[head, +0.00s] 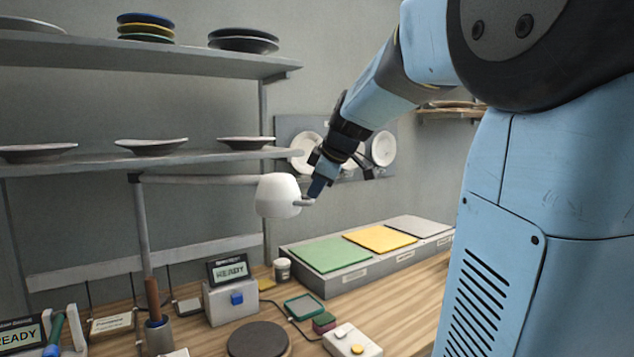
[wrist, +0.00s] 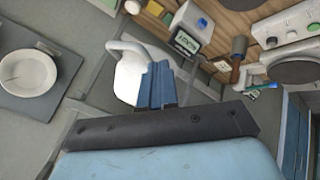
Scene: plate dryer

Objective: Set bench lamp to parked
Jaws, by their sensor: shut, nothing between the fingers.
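The bench lamp has a white rounded shade (head: 278,196) on a grey horizontal arm (head: 205,180) that runs left to an upright post (head: 141,225). A small grey handle (head: 304,203) sticks out from the shade's right side. My gripper (head: 315,188) is shut and empty, its blue fingertips right beside the handle; I cannot tell whether they touch it. In the wrist view the shade (wrist: 128,78) lies just left of my gripper (wrist: 158,68), whose fingers hide part of it.
Shelves with plates (head: 150,147) stand behind the lamp. Below are a READY display box (head: 229,290), a long tray unit with green, yellow and grey pads (head: 335,283), a dark round disc (head: 258,340) and a button box (head: 352,341). Plates hang on a wall panel (head: 290,127).

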